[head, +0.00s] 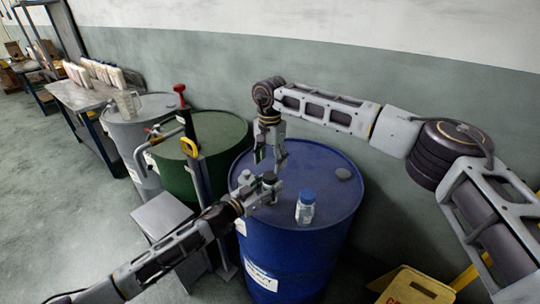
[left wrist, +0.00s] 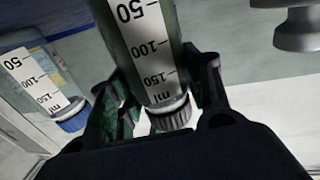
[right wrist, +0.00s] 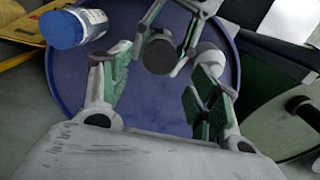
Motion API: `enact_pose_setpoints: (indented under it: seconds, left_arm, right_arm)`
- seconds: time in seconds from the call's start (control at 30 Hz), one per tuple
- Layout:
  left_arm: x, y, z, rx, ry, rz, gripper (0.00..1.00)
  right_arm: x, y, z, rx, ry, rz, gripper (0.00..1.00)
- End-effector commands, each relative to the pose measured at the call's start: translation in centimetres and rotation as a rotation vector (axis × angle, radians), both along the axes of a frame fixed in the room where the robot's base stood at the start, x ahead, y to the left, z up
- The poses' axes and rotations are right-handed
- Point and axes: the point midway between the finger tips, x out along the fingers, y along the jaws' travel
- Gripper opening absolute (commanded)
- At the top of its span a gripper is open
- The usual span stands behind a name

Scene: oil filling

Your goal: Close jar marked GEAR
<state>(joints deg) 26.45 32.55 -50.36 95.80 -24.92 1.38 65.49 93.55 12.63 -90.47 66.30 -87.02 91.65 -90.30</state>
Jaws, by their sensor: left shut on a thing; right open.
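My left gripper (head: 262,189) is shut on a small clear jar (left wrist: 150,50) over the blue drum. The jar has a millilitre scale. Its near end shows a pale ribbed ring around a grey face; I cannot tell if that is a lid or the mouth. From the right wrist that end is a dark grey disc (right wrist: 159,52). My right gripper (head: 271,158) is open and empty above the drum, close to the held jar. A second jar with a blue lid (head: 307,209) stands on the drum; it also shows in the left wrist view (left wrist: 50,88). I cannot read GEAR anywhere.
The blue drum (head: 322,170) has a grey bung (head: 343,174) on its top. A green drum (head: 222,139) with a hand pump (head: 190,125) and a grey drum (head: 150,106) stand left. A yellow object (head: 410,288) lies lower right. The drum top's right part is clear.

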Motion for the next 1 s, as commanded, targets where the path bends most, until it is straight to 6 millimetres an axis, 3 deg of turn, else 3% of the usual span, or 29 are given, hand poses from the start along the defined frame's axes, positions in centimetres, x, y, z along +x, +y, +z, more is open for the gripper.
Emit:
enact_pose_setpoints:
  seconds: [0.43, 0.9, 1.0]
  left_arm:
    - [0.0, 0.0, 0.0, 0.000, 0.000, 0.000, 0.00]
    - [0.0, 0.0, 0.0, 0.000, 0.000, 0.000, 0.00]
    - [0.0, 0.0, 0.0, 0.000, 0.000, 0.000, 0.00]
  right_arm:
    - [0.0, 0.0, -4.8, -0.001, 0.001, -0.001, 0.61]
    - [0.0, 0.0, -5.6, -0.001, 0.001, 0.000, 0.61]
    - [0.0, 0.0, -5.6, -0.001, 0.001, 0.000, 0.50]
